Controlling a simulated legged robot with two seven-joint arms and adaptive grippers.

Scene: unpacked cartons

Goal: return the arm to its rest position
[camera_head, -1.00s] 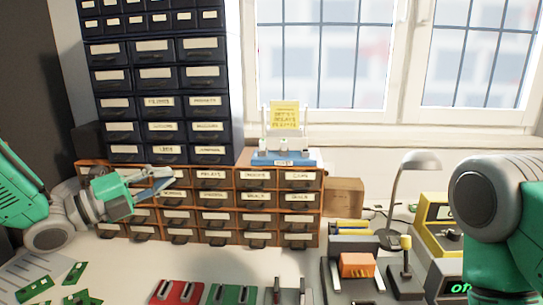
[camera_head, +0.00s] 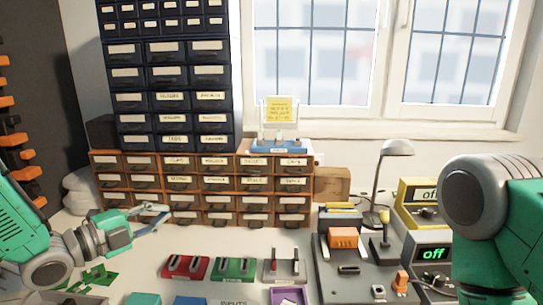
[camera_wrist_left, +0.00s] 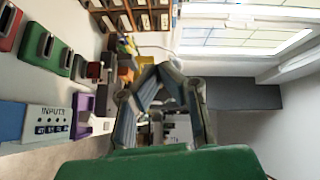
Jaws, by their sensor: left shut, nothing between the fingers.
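My left gripper (camera_head: 158,214) is at the left of the head view, above the table and in front of the brown drawer cabinet (camera_head: 215,183). Its fingers point to the right and hold nothing. In the left wrist view the same gripper (camera_wrist_left: 157,68) has its two fingers meeting at the tips, with nothing between them. A green and grey part of my right arm fills the right edge of the head view. My right gripper is outside both views.
Red (camera_head: 185,267) and green (camera_head: 233,268) fixtures stand on the table, with green boards at front left. White tabletop is clear before the drawers.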

